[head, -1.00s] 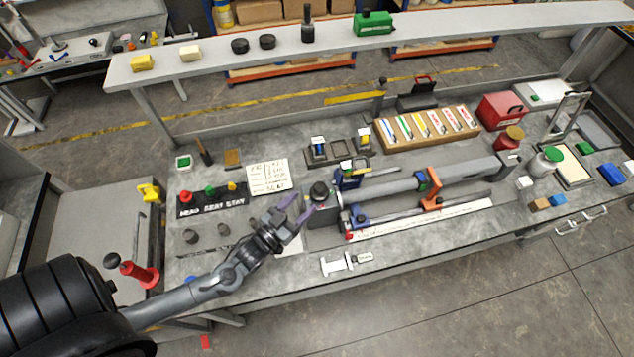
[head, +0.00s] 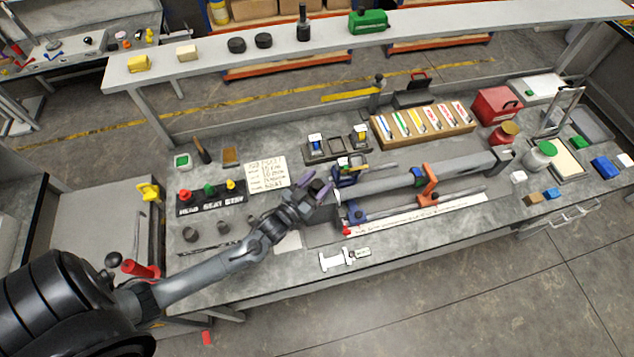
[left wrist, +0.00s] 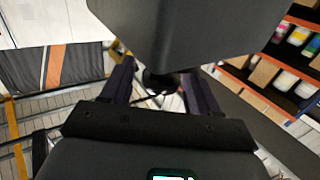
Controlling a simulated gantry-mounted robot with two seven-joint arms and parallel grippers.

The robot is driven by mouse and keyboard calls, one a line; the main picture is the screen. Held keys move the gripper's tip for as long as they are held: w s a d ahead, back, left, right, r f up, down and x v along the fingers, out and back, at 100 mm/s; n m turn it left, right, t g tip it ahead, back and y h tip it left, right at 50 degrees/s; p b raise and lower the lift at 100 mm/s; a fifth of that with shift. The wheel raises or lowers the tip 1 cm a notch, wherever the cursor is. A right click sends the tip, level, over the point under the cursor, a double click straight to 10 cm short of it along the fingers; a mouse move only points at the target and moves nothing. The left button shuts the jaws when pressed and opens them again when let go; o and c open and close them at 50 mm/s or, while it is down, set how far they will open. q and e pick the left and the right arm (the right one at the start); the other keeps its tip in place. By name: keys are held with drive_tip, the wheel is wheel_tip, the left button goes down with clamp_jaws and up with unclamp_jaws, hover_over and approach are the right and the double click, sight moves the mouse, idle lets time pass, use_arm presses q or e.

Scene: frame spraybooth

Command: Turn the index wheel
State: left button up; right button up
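The dark round knob (head: 316,184) at the left end of the long grey tube fixture (head: 385,187) looks like the index wheel. My left gripper (head: 315,185) has its purple fingers spread, one on each side of this knob in the head view. In the left wrist view, the fingers of my left gripper (left wrist: 158,88) stand apart with a small dark piece (left wrist: 158,80) between them. I see gaps beside that piece, and contact is not clear. A large dark shape hides the upper middle of that view. My right gripper is not in view.
A blue clamp (head: 352,216) and an orange clamp (head: 430,182) sit along the fixture. A white caliper (head: 338,261) lies near the bench's front edge. A button panel (head: 210,198) and a note (head: 267,175) are left of the fixture. A raised shelf (head: 220,66) spans the back.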

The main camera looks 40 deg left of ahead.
use_arm(q)
drive_tip(key=c, duration=0.9)
drive_tip(key=shift+m+h, duration=0.3)
drive_tip(key=shift+h, duration=0.2)
